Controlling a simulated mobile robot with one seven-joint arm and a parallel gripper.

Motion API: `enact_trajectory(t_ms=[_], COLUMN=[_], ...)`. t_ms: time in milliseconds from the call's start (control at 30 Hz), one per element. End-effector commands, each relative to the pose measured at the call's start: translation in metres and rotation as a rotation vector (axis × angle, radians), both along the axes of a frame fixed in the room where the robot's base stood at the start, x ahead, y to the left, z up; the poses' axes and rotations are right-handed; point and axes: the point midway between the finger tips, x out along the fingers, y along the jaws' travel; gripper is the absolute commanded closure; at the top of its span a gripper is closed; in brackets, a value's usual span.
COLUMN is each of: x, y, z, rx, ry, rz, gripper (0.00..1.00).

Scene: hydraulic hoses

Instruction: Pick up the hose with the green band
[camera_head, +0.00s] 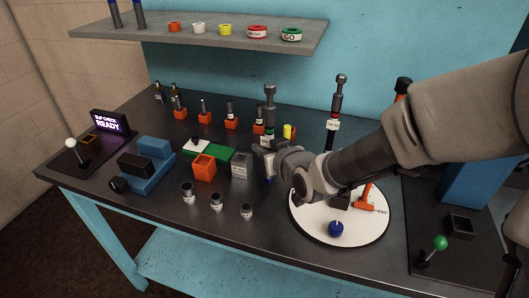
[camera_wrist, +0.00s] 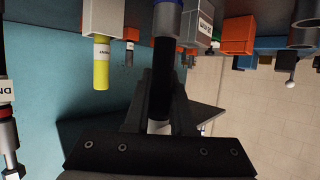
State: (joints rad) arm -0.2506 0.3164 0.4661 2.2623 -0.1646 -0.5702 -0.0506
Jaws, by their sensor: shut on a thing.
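The hose with the green band (camera_head: 269,112) stands upright near the middle of the bench in the head view. It has a grey top fitting, a green band and a white label. My gripper (camera_head: 266,152) is shut around it just below the label. In the wrist view my gripper (camera_wrist: 163,82) has both fingers against the black hose body (camera_wrist: 162,60). A blue ring shows at the hose's far end there. My gripper and forearm hide part of its lower end, so I cannot tell whether it touches the bench.
Another labelled hose (camera_head: 335,115) stands to the right, behind my arm. A white round plate (camera_head: 305,222) with a blue knob (camera_head: 336,229) lies at front right. Orange holders, a grey block (camera_head: 241,165) and small cups (camera_head: 216,202) stand to the left. A shelf (camera_head: 200,40) hangs above.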

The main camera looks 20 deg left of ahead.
Motion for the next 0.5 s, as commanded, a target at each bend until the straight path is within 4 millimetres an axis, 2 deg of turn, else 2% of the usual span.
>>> enact_trajectory(t_ms=[33, 67, 500], x=[0.001, 0.001, -0.004], y=[0.0, 0.0, -0.077], z=[0.016, 0.023, 0.068], rx=[0.003, 0.003, 0.0], ry=[-0.007, -0.008, -0.003], rz=[-0.001, -0.002, -0.004], gripper=[1.0, 1.0, 1.0])
